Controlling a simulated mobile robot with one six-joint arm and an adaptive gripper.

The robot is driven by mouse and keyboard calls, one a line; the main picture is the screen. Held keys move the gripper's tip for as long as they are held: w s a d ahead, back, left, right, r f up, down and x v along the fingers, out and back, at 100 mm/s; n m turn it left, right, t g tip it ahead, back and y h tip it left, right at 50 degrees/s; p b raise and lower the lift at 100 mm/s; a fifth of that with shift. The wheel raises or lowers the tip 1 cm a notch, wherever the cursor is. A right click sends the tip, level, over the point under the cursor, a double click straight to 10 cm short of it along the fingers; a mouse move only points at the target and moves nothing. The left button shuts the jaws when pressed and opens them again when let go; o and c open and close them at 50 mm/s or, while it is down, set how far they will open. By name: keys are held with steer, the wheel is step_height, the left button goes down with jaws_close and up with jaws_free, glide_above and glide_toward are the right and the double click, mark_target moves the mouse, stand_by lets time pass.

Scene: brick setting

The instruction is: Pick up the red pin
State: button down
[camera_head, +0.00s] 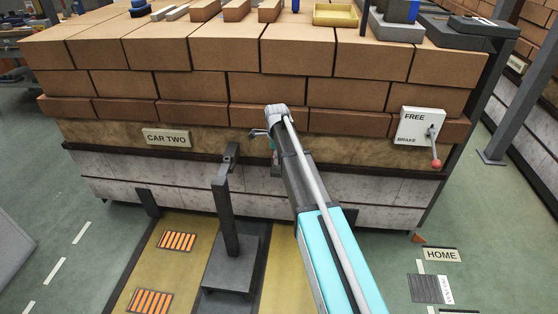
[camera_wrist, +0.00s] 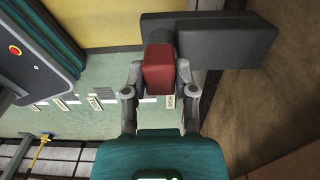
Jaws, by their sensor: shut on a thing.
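The red pin (camera_wrist: 158,78) shows in the wrist view as a red block between the two grey fingers of my gripper (camera_wrist: 160,68). Both fingers press on its sides, so my gripper is shut on it. The far end of the pin is against or just in front of a dark grey block (camera_wrist: 225,42); I cannot tell whether they touch or whether the pin is still seated. In the head view, my arm reaches to the front of the brick-loaded car (camera_head: 190,188), and the pin is hidden behind the arm.
A dark post (camera_head: 226,215) on a base plate stands left of my arm. A FREE/BRAKE lever box (camera_head: 416,127) is on the car's right. A CAR TWO sign (camera_head: 166,138) is on its front. Green floor is open on both sides.

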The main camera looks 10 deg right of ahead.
steer(key=shift+r, duration=0.2)
steer(key=shift+r+p, duration=0.75)
steer(key=shift+p, duration=0.2)
steer(key=s+r+p, duration=1.1)
steer(key=s, duration=0.3)
steer(key=shift+a, duration=0.25)
